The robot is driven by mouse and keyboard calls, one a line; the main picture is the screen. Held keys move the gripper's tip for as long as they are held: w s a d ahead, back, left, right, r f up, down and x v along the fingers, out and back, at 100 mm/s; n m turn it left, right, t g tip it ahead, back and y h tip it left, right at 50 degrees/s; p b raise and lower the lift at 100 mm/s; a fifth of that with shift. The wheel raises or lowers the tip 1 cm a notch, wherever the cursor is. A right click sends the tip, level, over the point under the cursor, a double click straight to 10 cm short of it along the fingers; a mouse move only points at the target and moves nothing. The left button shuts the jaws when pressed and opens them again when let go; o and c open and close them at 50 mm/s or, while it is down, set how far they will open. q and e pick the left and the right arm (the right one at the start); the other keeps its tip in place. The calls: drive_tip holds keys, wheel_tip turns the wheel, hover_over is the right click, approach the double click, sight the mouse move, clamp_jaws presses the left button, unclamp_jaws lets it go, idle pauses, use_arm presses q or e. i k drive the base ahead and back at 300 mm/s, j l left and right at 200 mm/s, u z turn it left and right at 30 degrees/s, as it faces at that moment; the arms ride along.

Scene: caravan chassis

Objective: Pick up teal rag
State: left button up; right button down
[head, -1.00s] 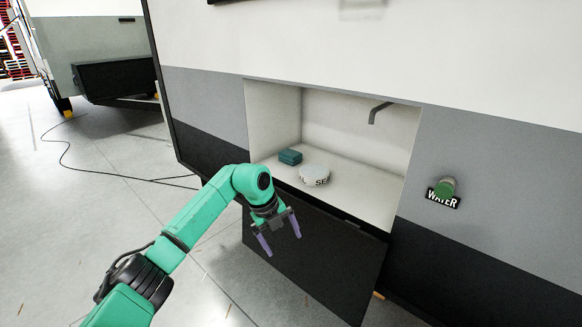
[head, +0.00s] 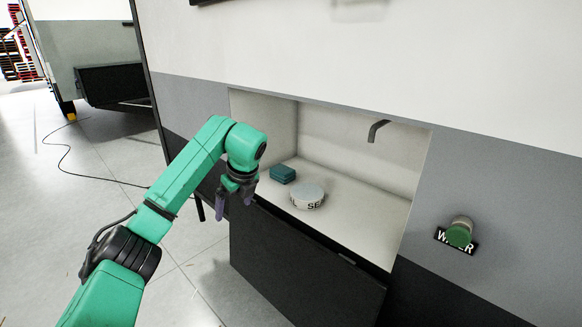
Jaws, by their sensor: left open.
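The teal rag (head: 283,174) is a small folded block. It lies on the floor of a white recess in the caravan's side, near the recess's left wall. My left gripper (head: 234,206) is open and empty, with its fingers pointing down. In the picture it is to the left of the rag and a little lower, at the recess's front left edge, apart from the rag. My right gripper is not in view.
A round white tub (head: 307,196) with dark lettering stands right of the rag. A grey bent pipe (head: 377,130) hangs at the recess's back. A dark flap (head: 300,270) hangs below the opening. A green knob (head: 459,233) sits on the wall at right.

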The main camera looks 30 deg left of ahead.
sight(284, 175)
drive_tip(key=i, duration=1.05)
